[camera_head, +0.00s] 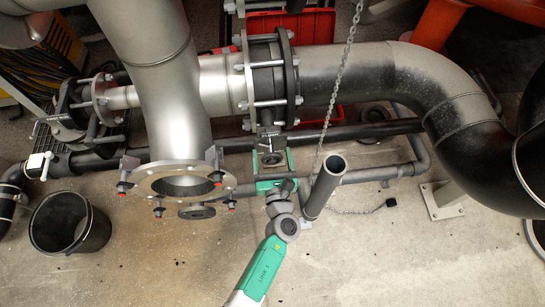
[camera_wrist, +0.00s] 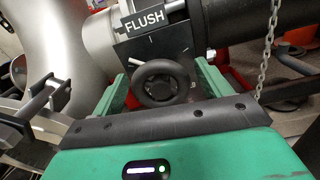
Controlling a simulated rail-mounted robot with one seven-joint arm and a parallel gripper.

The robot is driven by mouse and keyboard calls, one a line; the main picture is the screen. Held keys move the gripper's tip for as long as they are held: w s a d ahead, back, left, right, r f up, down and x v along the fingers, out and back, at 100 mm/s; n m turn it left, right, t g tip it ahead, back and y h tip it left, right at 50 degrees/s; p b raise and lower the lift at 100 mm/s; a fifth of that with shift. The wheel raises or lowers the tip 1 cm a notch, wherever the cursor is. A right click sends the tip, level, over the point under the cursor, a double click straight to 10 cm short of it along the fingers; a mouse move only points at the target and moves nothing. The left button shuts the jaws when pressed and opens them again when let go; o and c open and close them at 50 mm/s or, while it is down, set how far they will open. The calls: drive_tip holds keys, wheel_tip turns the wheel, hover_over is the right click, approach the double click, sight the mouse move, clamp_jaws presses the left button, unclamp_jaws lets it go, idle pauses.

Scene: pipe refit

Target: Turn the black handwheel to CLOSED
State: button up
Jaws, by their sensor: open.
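The black handwheel (camera_wrist: 161,83) is in the middle of the wrist view, a thick ring with a dark hub. Behind it is a dark plate (camera_wrist: 152,46) with a short pale mark above the wheel. A label reading FLUSH (camera_wrist: 143,22) sits above that mark. My gripper (camera_wrist: 164,78) is open, with one green finger on each side of the wheel; I cannot tell whether either touches it. In the head view my gripper (camera_head: 272,160) is below the large flanged joint, and the wheel is hard to make out there. No CLOSED mark is readable.
A hanging chain (camera_head: 345,60) passes right of my gripper. An upright grey pipe stub (camera_head: 324,187) stands close on the right. An open flange (camera_head: 180,184) with red-tipped bolts is to the left. A black bucket (camera_head: 70,223) stands far left. The floor in front is mostly clear.

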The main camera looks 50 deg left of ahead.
drive_tip(key=c, duration=1)
drive_tip(key=shift+o, duration=0.2)
drive_tip(key=shift+m, duration=0.3)
